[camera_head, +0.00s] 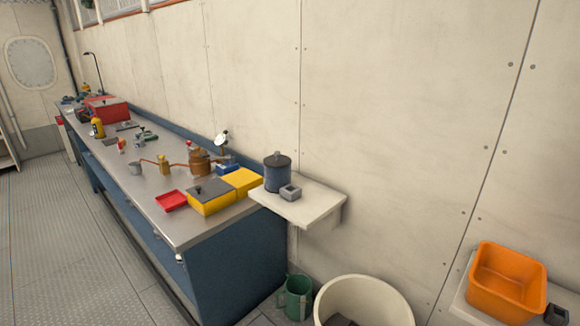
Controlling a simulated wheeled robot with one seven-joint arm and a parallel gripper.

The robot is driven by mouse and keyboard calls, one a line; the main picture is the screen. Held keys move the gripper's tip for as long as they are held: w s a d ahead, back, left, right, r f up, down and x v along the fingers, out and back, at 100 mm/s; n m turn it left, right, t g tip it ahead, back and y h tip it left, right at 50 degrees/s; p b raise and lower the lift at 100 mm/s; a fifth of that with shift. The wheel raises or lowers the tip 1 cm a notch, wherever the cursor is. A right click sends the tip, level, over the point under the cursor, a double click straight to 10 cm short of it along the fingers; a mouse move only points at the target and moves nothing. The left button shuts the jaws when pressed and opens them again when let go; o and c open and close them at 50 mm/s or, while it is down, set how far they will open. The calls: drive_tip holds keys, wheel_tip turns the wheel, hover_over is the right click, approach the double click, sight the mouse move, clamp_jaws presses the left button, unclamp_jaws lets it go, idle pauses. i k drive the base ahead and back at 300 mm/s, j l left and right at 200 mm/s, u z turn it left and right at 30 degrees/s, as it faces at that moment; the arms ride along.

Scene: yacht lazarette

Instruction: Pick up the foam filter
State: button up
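I cannot tell for sure which thing is the foam filter. A small grey block with a dark recess (290,193) sits on the white wall shelf (318,209), in front of a dark blue lidded canister (278,173). A similar dark block (557,315) stands at the lower right, beside an orange bin (508,285). A dark thing shows inside a white tub (366,292) on the floor; its shape is mostly hidden. My gripper is not in view.
A long blue workbench with a metal top (150,200) runs along the wall. It holds yellow boxes (212,198), a red tray (171,201), copper vessels (199,160) and a red box (107,108). A green mug-like container (298,298) stands beside the tub. The floor at left (60,240) is clear.

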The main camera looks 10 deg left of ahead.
sight(277, 167)
drive_tip(key=i+j+z, duration=0.1)
drive_tip(key=j, duration=0.3)
drive_tip(key=i+j+z, duration=0.1)
drive_tip(key=j, duration=0.35)
drive_tip(key=i+j, duration=0.25)
drive_tip(key=j, duration=0.2)
drive_tip(key=i+j+z, duration=0.15)
drive_tip(key=j, duration=0.3)
drive_tip(key=i+j+z, duration=0.1)
drive_tip(key=j, duration=0.35)
